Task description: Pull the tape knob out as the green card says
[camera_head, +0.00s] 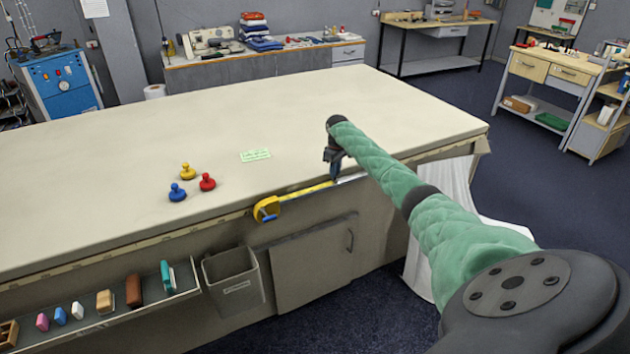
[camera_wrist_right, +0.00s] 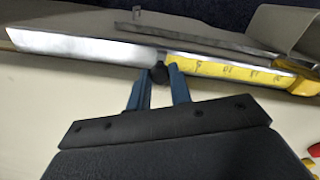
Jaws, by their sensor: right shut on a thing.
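A yellow and blue tape case (camera_head: 267,208) sits at the table's front edge. Its yellow tape (camera_head: 306,191) runs out to the right along the edge, and ends at my right gripper (camera_head: 335,180). In the right wrist view my blue fingers (camera_wrist_right: 159,88) are shut on a small dark knob (camera_wrist_right: 159,72) at the tape's end. The yellow tape (camera_wrist_right: 225,70) shows marks there that are too small to read, and a bare metal rail (camera_wrist_right: 85,46) continues past the knob. The green card (camera_head: 255,155) lies on the table, its writing too small to read. My left gripper is out of view.
Yellow (camera_head: 188,171), blue (camera_head: 177,192) and red (camera_head: 207,182) knobbed pieces stand left of the card. A shelf (camera_head: 130,318) with small blocks and a grey bin (camera_head: 234,281) hang below the front edge. The back of the tabletop (camera_head: 240,105) is clear.

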